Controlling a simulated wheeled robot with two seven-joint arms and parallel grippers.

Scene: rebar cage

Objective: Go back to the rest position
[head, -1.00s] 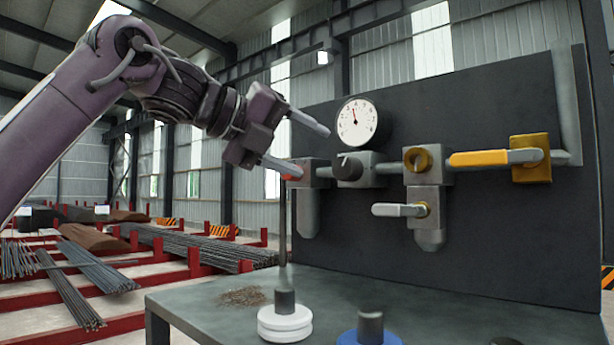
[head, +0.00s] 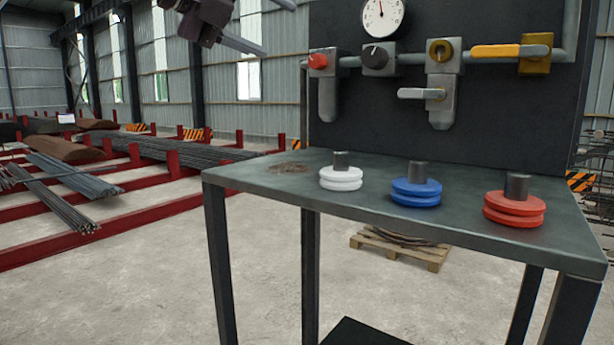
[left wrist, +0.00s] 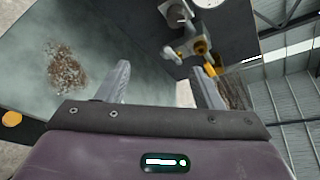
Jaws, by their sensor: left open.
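My left gripper (head: 262,25) is at the top edge of the head view, up and to the left of the valve panel (head: 420,100). Its body is partly cut off by the frame. In the left wrist view its two fingers (left wrist: 160,85) stand apart with nothing between them. The panel carries a gauge (head: 383,16), a red knob (head: 318,61), a black knob (head: 376,56), and a yellow-handled lever (head: 497,51). A lever with a pale handle (head: 418,94) sits below. My right gripper is not in view.
A dark table (head: 270,181) stands before the panel. It bears white (head: 341,179), blue (head: 416,193) and red (head: 514,209) ringed pieces and a brown patch of debris (head: 290,168). Red racks with bars (head: 140,205) stand left. A pallet (head: 400,248) lies behind the table.

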